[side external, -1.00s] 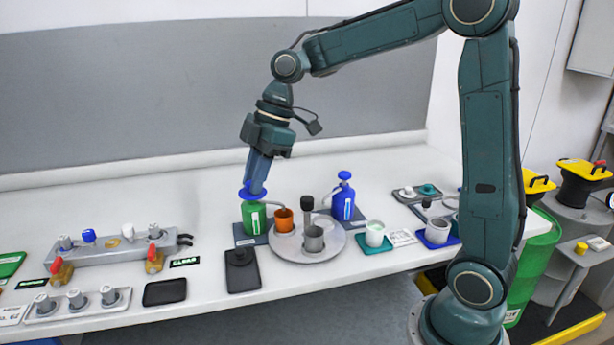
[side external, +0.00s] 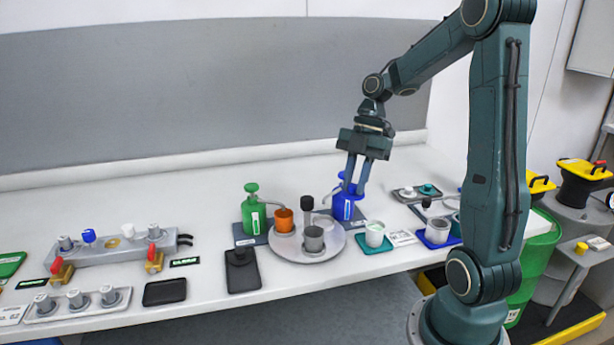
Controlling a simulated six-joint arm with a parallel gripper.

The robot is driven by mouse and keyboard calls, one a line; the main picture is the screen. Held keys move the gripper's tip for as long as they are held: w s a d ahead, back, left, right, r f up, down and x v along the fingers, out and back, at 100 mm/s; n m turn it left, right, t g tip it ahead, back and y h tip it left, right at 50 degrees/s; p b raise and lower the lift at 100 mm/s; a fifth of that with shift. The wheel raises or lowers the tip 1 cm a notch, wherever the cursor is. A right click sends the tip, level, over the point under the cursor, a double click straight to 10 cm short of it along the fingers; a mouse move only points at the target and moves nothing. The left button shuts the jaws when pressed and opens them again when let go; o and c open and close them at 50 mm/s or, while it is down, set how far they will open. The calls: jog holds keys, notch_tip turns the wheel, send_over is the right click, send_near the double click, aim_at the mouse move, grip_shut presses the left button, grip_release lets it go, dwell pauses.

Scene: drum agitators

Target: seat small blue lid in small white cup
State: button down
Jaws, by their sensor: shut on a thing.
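My gripper (side external: 355,188) is shut on the small blue lid (side external: 350,188) and stands at the top of the blue pump bottle (side external: 343,209). The lid blends with the blue bottle, so its outline and its gap to the bottle are unclear. A small white cup (side external: 437,233) stands upright on a blue tray (side external: 456,240), right of my gripper. Another white cup (side external: 374,237) with a green mark stands on a teal tray (side external: 366,249), nearer my gripper. I cannot tell for sure which is the task's cup.
A round grey tray (side external: 287,249) holds an orange cup (side external: 284,219) and a grey cup (side external: 313,239). A green pump bottle (side external: 251,212) stands left of it. A grey tray (side external: 405,200) with small lids lies behind the white cups. Valves and racks fill the table's left.

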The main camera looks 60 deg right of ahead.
jog(key=s+d+f+n, duration=0.1)
jog(key=s+d, duration=0.1)
jog(key=s, duration=0.3)
jog(key=shift+s+d, duration=0.15)
jog(key=shift+d, duration=0.15)
jog(key=shift+f, duration=0.25)
jog(key=shift+f, duration=2.8)
jog(key=shift+f, duration=0.3)
jog(key=c, duration=1.2)
grip_release()
jog(key=o, duration=0.3)
